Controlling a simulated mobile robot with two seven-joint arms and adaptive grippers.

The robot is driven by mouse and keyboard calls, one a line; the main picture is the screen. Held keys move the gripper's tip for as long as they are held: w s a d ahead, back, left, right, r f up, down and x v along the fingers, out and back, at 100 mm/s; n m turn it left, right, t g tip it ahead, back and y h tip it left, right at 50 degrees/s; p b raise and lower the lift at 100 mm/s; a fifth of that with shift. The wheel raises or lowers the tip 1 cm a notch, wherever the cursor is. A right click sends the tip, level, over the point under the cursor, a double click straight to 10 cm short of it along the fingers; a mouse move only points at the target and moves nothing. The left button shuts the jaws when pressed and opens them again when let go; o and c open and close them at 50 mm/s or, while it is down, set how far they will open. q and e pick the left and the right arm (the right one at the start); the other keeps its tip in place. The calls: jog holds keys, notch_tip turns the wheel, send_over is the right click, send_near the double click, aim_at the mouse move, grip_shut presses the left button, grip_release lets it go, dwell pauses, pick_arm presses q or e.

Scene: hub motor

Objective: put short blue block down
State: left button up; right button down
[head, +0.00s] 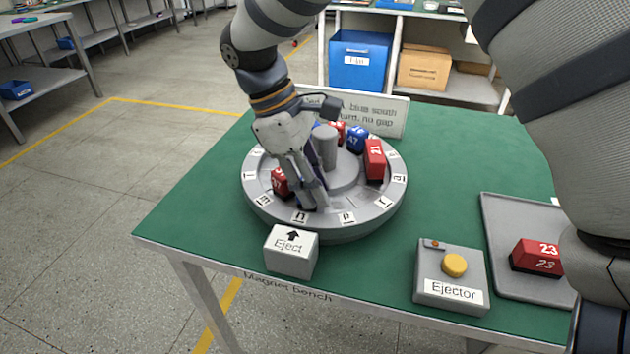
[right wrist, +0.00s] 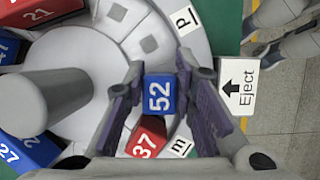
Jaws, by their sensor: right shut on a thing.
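The short blue block, marked 52 (right wrist: 159,95), sits between the fingers of my right gripper (right wrist: 161,78) in the right wrist view. The gripper is shut on it. In the head view my right gripper (head: 312,203) points down at the near rim of the round grey ring (head: 330,232), by the "n" label (head: 300,217). It mostly hides the block there. I cannot tell whether the block touches the ring floor. A red block, 37 (right wrist: 147,137), is close beside the block.
A red block, 21 (head: 375,160), and a blue block, 47 (head: 356,138), stand in the ring around a central post (head: 325,146). An Eject box (head: 291,252) and Ejector button box (head: 450,275) stand in front. A tray (head: 505,215) holds red block 23 (head: 537,257).

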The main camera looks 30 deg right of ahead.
jog(key=c, duration=1.3)
grip_release()
jog(key=b+v, duration=0.1)
jog(key=v, duration=1.1)
jog(key=shift+r, duration=0.15)
